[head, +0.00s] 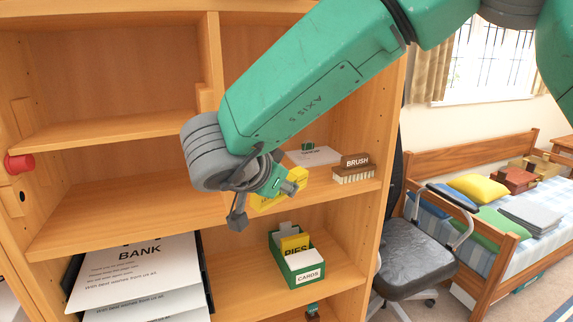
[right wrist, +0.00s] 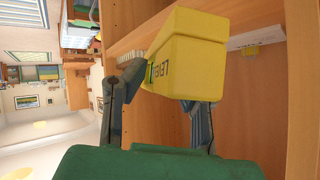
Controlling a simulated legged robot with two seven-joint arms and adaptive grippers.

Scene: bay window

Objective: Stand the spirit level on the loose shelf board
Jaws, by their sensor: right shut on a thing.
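The spirit level (head: 281,198) is a yellow block, partly hidden behind my right gripper (head: 266,202) in the head view. In the right wrist view the yellow level (right wrist: 188,55), with dark lettering on its side, sits between the two fingers of my right gripper (right wrist: 160,105), which is shut on it. It is over the middle shelf board (head: 125,215) of the wooden bookcase; I cannot tell whether it touches the board. An upper left board (head: 110,132) also shows. Which board is loose is not clear. My left gripper is not in view.
Below are a green card box (head: 296,262) and bank papers (head: 140,270). The middle shelf's left part is bare. A chair (head: 425,250) stands right.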

